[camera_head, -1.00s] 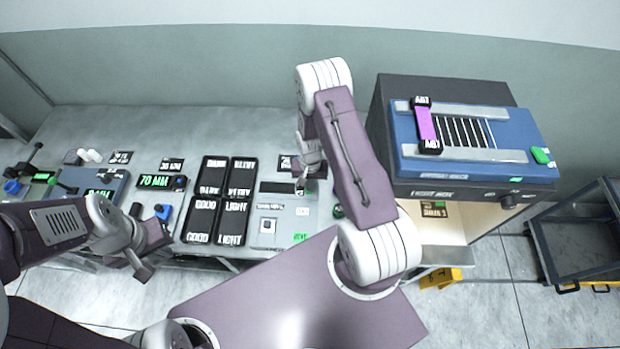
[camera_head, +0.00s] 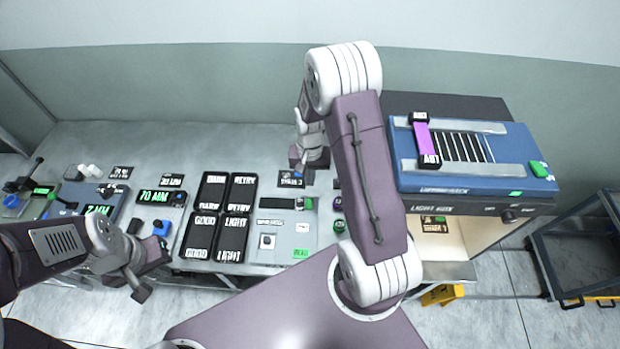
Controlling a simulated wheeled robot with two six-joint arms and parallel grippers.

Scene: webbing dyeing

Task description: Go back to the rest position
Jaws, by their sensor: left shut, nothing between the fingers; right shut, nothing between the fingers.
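My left gripper (camera_head: 140,283) is shut and empty. It hangs in front of the bench's front edge at the lower left. My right gripper (camera_head: 298,166) is shut with nothing in it. It points down over the bench, near a small dark label card (camera_head: 291,179). My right arm rises beside it and hides part of the bench and the left side of the light box. No task object is held by either gripper.
The grey bench (camera_head: 215,140) carries black trays (camera_head: 236,190), a 70 MM display (camera_head: 157,197) and a grey control panel (camera_head: 284,238). A blue-topped light box (camera_head: 465,184) with a purple strip (camera_head: 428,143) stands right. A dark cart (camera_head: 590,245) stands far right.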

